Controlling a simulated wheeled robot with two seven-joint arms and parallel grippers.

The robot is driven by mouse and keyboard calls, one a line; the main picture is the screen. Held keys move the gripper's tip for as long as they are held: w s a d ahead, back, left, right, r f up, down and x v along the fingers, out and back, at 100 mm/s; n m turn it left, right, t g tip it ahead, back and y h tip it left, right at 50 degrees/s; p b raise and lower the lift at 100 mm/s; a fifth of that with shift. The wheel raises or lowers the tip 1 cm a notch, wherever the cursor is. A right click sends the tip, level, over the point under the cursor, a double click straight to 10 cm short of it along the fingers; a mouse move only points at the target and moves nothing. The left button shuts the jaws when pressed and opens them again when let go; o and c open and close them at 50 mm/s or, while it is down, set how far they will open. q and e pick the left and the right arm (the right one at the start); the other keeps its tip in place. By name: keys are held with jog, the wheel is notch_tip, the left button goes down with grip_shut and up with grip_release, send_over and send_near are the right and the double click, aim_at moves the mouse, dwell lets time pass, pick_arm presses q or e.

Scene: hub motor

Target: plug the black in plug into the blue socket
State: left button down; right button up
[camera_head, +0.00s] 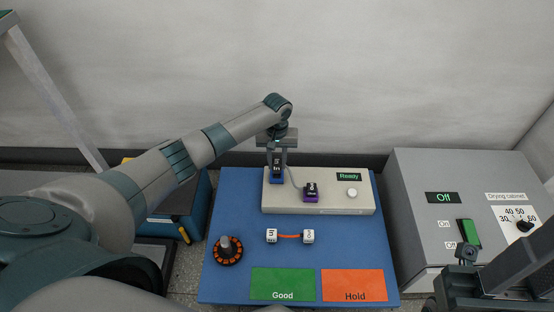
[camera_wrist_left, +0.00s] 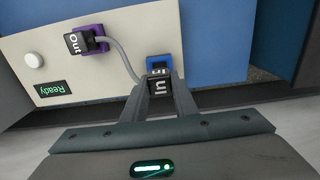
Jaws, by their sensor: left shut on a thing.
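The black In plug (camera_head: 277,157) is held by my left gripper (camera_head: 277,148) over the left part of the beige tester box. In the left wrist view, my left gripper (camera_wrist_left: 160,97) is shut on the black In plug (camera_wrist_left: 159,85), and the blue socket (camera_wrist_left: 160,62) shows just beyond it. In the head view a bit of the blue socket (camera_head: 276,180) shows below the plug. I cannot tell whether the plug is in the socket or just above it. My right gripper (camera_head: 463,268) is at the lower right, away from the box; its jaw state is unclear.
The Out plug (camera_wrist_left: 78,40) sits in a purple socket (camera_head: 311,196), joined by a grey cable. The beige box (camera_head: 340,206) has a Ready display and white knob. On the blue mat (camera_head: 222,195) lie a motor (camera_head: 228,250), a white-ended orange cable (camera_head: 289,236), and Good and Hold areas. A drying cabinet (camera_head: 430,180) stands right.

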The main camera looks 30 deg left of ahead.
pick_arm(q)
jog(key=shift+f, duration=0.1)
dwell(0.6)
jog(key=shift+f, duration=0.5)
jog(key=shift+f+p, duration=0.45)
jog(key=shift+p, duration=0.05)
dwell(0.5)
jog(key=shift+f+p, duration=0.1)
jog(key=shift+p, duration=0.2)
jog(key=shift+f, duration=0.15)
jog(key=shift+f+p, duration=0.4)
jog(key=shift+p, duration=1.1)
dwell(3.8)
